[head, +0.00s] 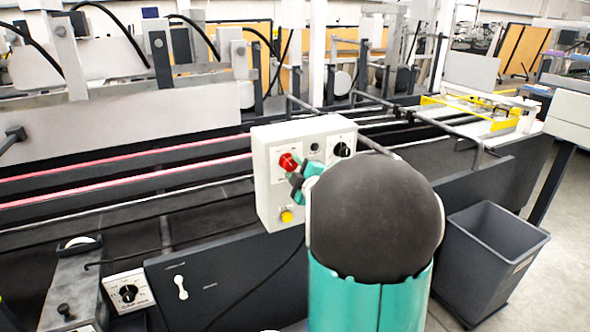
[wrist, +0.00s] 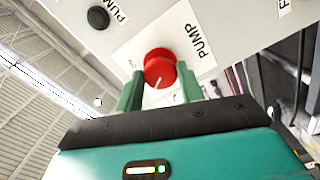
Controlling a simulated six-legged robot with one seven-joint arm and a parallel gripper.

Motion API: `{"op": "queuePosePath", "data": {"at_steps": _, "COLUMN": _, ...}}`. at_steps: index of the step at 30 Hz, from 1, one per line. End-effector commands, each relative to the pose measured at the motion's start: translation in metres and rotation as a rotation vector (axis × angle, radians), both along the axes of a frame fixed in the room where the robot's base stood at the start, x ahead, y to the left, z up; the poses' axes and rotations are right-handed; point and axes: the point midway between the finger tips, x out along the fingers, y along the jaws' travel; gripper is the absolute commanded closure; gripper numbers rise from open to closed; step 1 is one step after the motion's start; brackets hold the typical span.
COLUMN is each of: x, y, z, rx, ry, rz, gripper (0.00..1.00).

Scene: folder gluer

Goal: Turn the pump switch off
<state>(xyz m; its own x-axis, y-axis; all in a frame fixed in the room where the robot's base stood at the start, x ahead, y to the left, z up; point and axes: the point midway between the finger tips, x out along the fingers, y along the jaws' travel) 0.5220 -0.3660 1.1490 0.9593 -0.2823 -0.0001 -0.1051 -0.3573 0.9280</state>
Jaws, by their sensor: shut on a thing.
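The pump switch is a round red knob (wrist: 160,66) with a white mark, on a white label plate reading PUMP. In the head view the red knob (head: 288,161) is at the upper left of the white control box (head: 268,190). My gripper (wrist: 159,82) has its two green fingers on either side of the knob and is shut on it. In the head view my gripper (head: 296,180) is at the box face, and my arm hides part of the box. The small position text on the label is too blurred to read.
The box also carries a black knob (head: 342,150) and a yellow button (head: 286,216). A black button (wrist: 98,18) is near the red knob in the wrist view. A grey bin (head: 490,250) stands on the floor at right. Another dial (head: 128,292) is at lower left.

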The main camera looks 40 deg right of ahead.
Motion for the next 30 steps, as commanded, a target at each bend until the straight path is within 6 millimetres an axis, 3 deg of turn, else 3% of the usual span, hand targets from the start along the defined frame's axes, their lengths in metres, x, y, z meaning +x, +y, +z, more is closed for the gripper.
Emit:
{"op": "queuePosePath", "data": {"at_steps": 18, "x": -0.0007, "y": 0.0001, "z": -0.0006, "rx": -0.047, "ry": 0.015, "rz": 0.000, "gripper": 0.85}}
{"op": "queuePosePath", "data": {"at_steps": 19, "x": -0.0007, "y": 0.0001, "z": -0.0006, "rx": -0.047, "ry": 0.015, "rz": 0.000, "gripper": 0.58}}
{"op": "queuePosePath", "data": {"at_steps": 21, "x": -0.0007, "y": 0.0001, "z": -0.0006, "rx": -0.047, "ry": 0.015, "rz": 0.000, "gripper": 0.44}}
{"op": "queuePosePath", "data": {"at_steps": 30, "x": -0.0009, "y": 0.0002, "z": -0.0001, "rx": -0.046, "ry": 0.014, "rz": 0.000, "gripper": 0.41}}
